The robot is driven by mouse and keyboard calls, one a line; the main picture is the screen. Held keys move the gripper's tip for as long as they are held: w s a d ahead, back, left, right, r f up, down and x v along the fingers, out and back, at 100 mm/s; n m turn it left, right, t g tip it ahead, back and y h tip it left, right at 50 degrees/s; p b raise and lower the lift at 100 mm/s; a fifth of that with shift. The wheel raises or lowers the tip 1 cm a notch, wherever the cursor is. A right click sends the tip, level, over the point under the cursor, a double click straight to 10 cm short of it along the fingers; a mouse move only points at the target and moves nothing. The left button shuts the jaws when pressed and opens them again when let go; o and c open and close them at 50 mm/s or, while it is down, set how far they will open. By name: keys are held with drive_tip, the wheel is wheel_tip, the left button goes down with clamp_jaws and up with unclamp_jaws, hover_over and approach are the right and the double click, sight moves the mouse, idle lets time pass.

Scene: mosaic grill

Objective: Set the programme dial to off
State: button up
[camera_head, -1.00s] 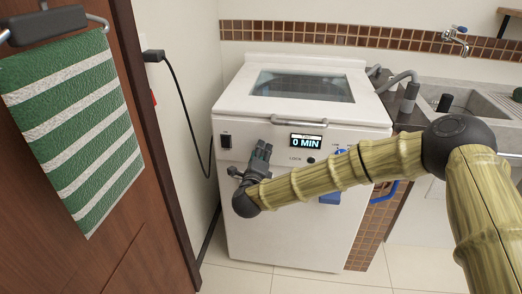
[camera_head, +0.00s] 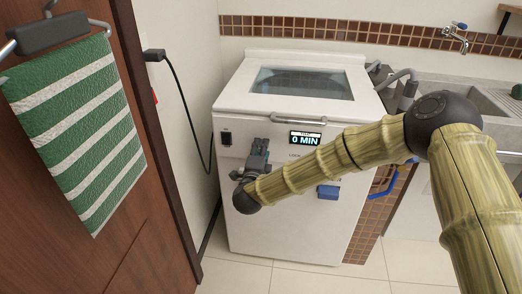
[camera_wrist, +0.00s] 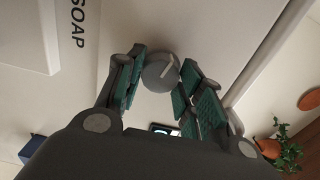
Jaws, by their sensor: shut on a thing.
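A white top-loading washing machine (camera_head: 300,215) stands against the wall, with a "0 MIN" display (camera_head: 305,138) on its front. The programme dial (camera_wrist: 160,70) is a round grey knob with a pale pointer line, seen between my fingers in the wrist view. My gripper (camera_head: 258,150) is at the machine's front panel, left of the display, and hides the dial in the head view. Its green-padded fingers, also in the wrist view (camera_wrist: 156,88), are shut on the dial from both sides. Marks around the dial are not readable.
A black switch (camera_head: 226,139) is left of my gripper, and a blue part (camera_head: 328,192) is on the machine's front to the right. A door with a striped towel (camera_head: 80,125) stands close at left. The word "SOAP" (camera_wrist: 77,25) shows in the wrist view.

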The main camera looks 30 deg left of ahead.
drive_tip(key=shift+f, duration=0.15)
drive_tip(key=o, duration=1)
drive_tip(key=v, duration=1.2)
